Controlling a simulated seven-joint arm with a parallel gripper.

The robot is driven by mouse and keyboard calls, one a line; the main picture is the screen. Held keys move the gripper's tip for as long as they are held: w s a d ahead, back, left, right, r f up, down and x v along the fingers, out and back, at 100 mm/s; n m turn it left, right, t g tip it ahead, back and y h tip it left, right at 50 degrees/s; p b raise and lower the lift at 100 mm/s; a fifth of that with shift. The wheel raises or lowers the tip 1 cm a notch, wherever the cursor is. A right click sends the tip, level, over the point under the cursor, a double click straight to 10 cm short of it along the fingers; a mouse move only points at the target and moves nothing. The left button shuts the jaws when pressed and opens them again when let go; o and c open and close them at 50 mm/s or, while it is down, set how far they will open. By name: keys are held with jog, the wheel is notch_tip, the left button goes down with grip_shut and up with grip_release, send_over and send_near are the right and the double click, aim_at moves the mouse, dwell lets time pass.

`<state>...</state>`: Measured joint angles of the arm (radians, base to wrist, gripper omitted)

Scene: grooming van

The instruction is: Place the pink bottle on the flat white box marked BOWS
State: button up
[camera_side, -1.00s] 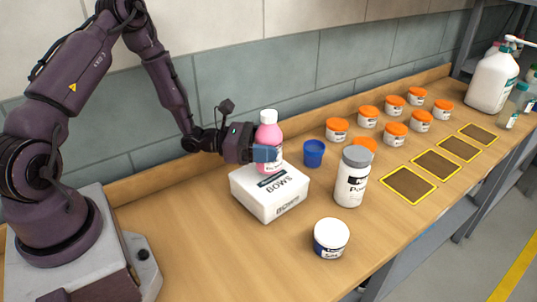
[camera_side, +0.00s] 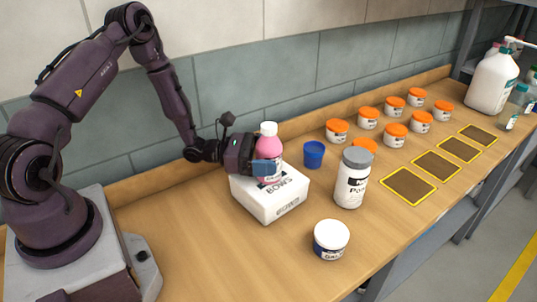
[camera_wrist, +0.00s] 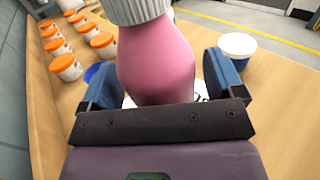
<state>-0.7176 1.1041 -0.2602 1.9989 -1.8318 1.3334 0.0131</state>
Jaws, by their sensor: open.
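The pink bottle (camera_side: 268,146) with a white cap stands upright over the flat white box marked BOWS (camera_side: 268,205). Its base appears to rest on the box top, though my gripper hides part of it. My gripper (camera_side: 268,168) is low beside the bottle, its blue fingers around it. In the wrist view the pink bottle (camera_wrist: 158,62) stands between the two open blue fingers (camera_wrist: 158,85), with a gap visible on each side. A bit of the white box shows beneath it.
A blue cup (camera_side: 314,154) stands right of the box, beside a white bottle with a grey lid (camera_side: 351,180). A white jar (camera_side: 331,239) is in front. Several orange-lidded jars (camera_side: 368,118) and yellow-edged dark mats (camera_side: 409,186) lie farther right. The front-left bench is clear.

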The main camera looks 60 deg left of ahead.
jog(key=shift+s+a, duration=0.3)
jog(key=shift+s+a+r, duration=0.5)
jog(key=shift+s+a, duration=0.3)
jog(key=shift+s, duration=0.1)
notch_tip(320, 180, up, 6)
